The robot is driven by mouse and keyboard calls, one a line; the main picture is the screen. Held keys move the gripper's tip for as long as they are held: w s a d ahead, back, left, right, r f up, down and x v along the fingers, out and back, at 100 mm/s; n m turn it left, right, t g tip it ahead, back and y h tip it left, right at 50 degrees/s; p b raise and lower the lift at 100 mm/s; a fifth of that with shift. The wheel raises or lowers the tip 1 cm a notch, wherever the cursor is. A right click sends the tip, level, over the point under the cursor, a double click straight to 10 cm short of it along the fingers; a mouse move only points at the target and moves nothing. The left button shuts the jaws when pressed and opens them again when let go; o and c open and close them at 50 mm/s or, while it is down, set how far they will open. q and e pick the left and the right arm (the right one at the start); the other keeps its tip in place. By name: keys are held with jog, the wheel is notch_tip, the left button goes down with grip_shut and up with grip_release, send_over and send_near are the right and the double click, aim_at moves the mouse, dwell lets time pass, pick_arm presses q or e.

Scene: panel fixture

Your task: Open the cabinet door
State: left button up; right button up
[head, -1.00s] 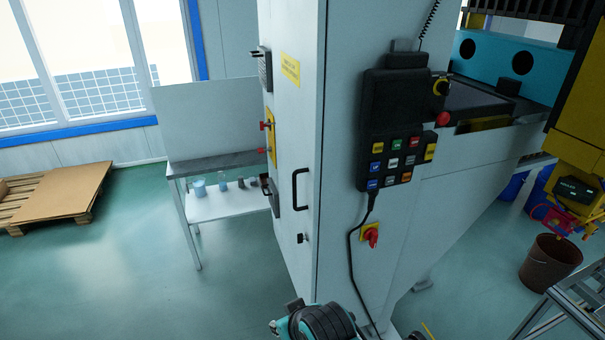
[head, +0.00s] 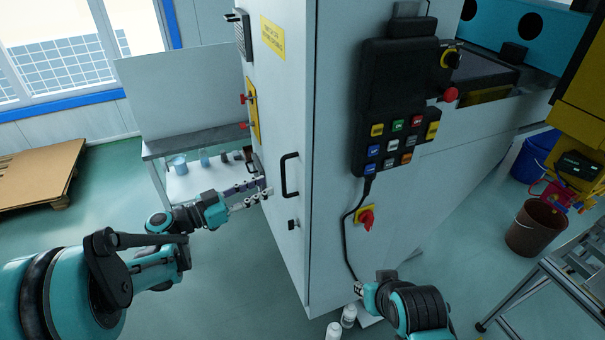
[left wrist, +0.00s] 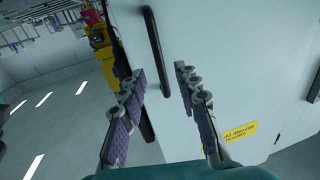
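The cabinet door (head: 268,110) is the pale left-hand face of the tall cabinet and looks shut. Its black bar handle (head: 284,176) is near the right edge, with a small black latch (head: 292,224) below. My left gripper (head: 258,190) is open just left of the handle, with several-jointed fingers and purple pads. In the left wrist view the handle (left wrist: 156,50) lies in line with the gap between the open fingers (left wrist: 160,80). I cannot tell if the fingers are around it; no contact shows.
A control panel (head: 400,105) with coloured buttons hangs on the cabinet's right face, above a red switch (head: 366,217) and a cable. A side table (head: 190,145) with cups stands behind my left gripper. A brown bucket (head: 535,228) is at right.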

aim_at(284, 193)
pick_arm(q)
jog(key=b+x, duration=0.1)
jog(key=x, duration=0.6)
jog(key=shift+d, duration=0.2)
grip_shut()
